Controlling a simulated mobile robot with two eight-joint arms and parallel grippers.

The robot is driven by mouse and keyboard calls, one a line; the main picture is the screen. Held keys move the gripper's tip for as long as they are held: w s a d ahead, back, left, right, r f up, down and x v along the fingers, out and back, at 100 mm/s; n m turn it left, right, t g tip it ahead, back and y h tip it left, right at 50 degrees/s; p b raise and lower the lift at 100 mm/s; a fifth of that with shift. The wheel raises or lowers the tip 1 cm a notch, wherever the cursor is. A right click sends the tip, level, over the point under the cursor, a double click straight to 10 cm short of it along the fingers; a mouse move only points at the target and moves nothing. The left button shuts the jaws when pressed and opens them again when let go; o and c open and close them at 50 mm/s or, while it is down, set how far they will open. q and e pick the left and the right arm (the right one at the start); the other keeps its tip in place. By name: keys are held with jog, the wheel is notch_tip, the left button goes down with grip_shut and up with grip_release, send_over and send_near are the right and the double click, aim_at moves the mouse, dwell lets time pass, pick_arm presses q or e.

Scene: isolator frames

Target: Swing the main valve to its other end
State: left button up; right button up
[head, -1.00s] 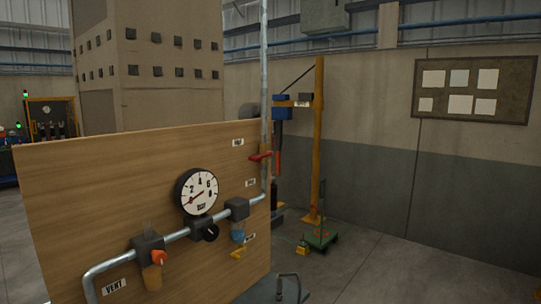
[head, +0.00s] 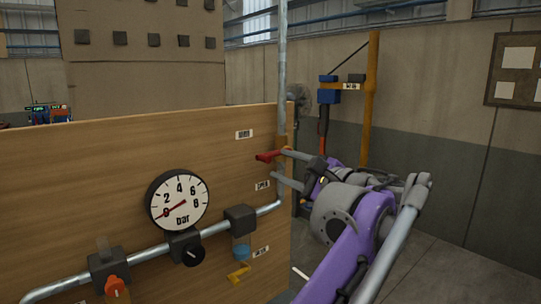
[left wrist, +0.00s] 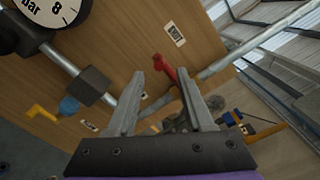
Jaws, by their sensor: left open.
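The red valve handle (head: 267,156), which I take for the main valve, sits on the upright pipe at the right edge of the wooden panel (head: 110,165). It sticks out roughly level, pointing left. My left gripper (head: 281,164), on a purple arm, is at the handle's right with its fingers apart. In the left wrist view the red handle (left wrist: 163,67) shows between the two open fingertips (left wrist: 160,73), its tip reaching past them. I cannot tell whether a finger touches it. My right gripper is not in view.
A gauge (head: 178,201) reads near zero. Below it are a black knob (head: 194,256), an orange knob (head: 115,287) and a yellow handle (head: 239,273) on the pipework. A yellow post (head: 370,100) stands behind my arm. Open floor lies at the lower right.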

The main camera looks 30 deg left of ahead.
aim_at(262, 158)
pick_arm(q)
jog(key=x, duration=0.9)
jog(key=shift+a+f, duration=0.1)
jog(key=shift+a, duration=0.05)
jog(key=shift+c, duration=0.4)
grip_shut()
dwell(0.6)
